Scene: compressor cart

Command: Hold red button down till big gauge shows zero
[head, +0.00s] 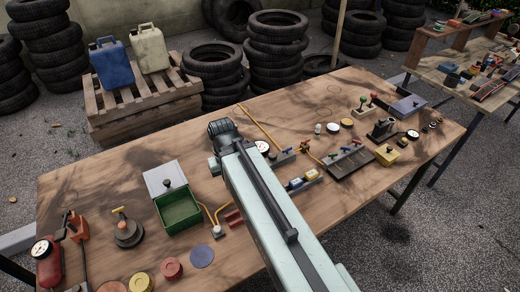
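My arm reaches from the bottom right over the middle of the wooden table (95,190). My gripper (219,128) is a dark shape at its far end; its fingers are too unclear to tell open from shut. Another gauge (41,248) sits on a red cylinder at the lower left, and a third gauge (412,134) is at the right. I cannot tell which gauge is the big one, and the readings are too small. No red button is clearly identifiable; the arm hides part of the table.
A green open box (180,212), a round dark base with a yellow handle (127,230) and coloured discs (172,268) lie left of the arm. Tyres and a pallet (140,110) are behind.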

